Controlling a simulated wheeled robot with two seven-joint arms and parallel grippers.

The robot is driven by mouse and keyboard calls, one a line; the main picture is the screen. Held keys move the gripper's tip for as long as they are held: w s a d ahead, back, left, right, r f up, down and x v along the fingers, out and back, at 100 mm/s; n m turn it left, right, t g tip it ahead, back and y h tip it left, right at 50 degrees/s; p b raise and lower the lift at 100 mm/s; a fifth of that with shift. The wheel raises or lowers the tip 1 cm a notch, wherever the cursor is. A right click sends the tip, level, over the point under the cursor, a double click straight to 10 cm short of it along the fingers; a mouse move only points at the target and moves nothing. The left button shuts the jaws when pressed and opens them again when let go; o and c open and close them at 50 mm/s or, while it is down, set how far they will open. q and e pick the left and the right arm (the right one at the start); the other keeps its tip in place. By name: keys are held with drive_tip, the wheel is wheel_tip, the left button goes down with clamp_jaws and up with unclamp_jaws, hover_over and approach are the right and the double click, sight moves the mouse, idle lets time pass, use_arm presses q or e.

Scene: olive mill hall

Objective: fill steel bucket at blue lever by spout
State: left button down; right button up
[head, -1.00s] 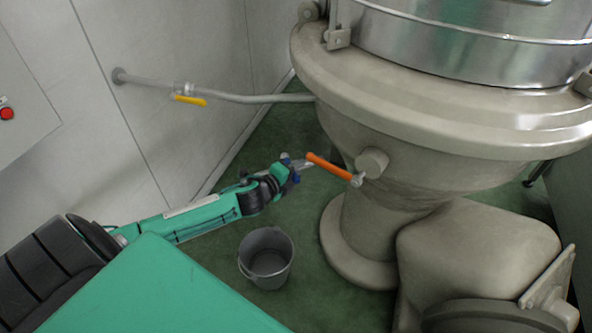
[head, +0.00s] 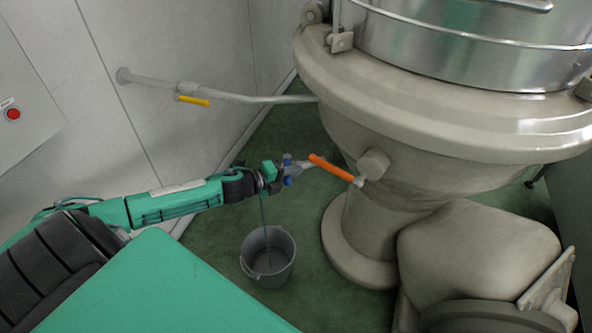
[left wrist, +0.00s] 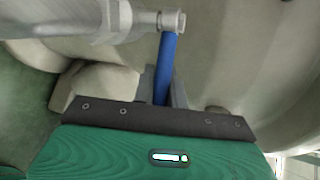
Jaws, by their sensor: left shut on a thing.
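The steel bucket (head: 262,281) stands upright on the green floor, below my left gripper. A thin dark stream (head: 265,222) falls from beside the gripper into the bucket. The spout's outlet is hidden behind my gripper and wrist. My left gripper (head: 289,171) is shut on the blue lever, which shows clearly between its fingers in the left wrist view (left wrist: 166,66). In the head view only small blue parts show around the fingers. My right gripper is not in view.
An orange lever (head: 332,168) sits on the big beige machine (head: 450,125), close to the right of my gripper. A yellow lever (head: 194,101) hangs on a wall pipe (head: 245,98). A red button (head: 13,114) is at far left.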

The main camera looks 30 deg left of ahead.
use_arm(q)
drive_tip(key=shift+s+a+f+m+g+h, duration=0.1)
drive_tip(key=shift+s+a+m+g+h, duration=0.15)
drive_tip(key=shift+m+h, duration=0.25)
drive_tip(key=shift+s+a+m+g+h, duration=0.1)
drive_tip(key=shift+a+m+g+h, duration=0.1)
drive_tip(key=shift+m+g+h, duration=0.25)
drive_tip(key=shift+s+a+m+g+h+b, duration=0.2)
drive_tip(key=shift+m+g+h+b, duration=0.25)
drive_tip(key=shift+m+h, duration=0.2)
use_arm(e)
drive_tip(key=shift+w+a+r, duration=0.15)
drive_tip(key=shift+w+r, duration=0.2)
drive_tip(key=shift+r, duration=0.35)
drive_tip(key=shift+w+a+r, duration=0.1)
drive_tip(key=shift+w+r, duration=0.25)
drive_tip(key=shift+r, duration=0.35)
use_arm(q)
drive_tip(key=c, duration=1.4)
unclamp_jaws()
drive_tip(key=shift+c, duration=0.2)
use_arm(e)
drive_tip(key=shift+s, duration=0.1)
use_arm(q)
drive_tip(key=shift+s+a, duration=0.1)
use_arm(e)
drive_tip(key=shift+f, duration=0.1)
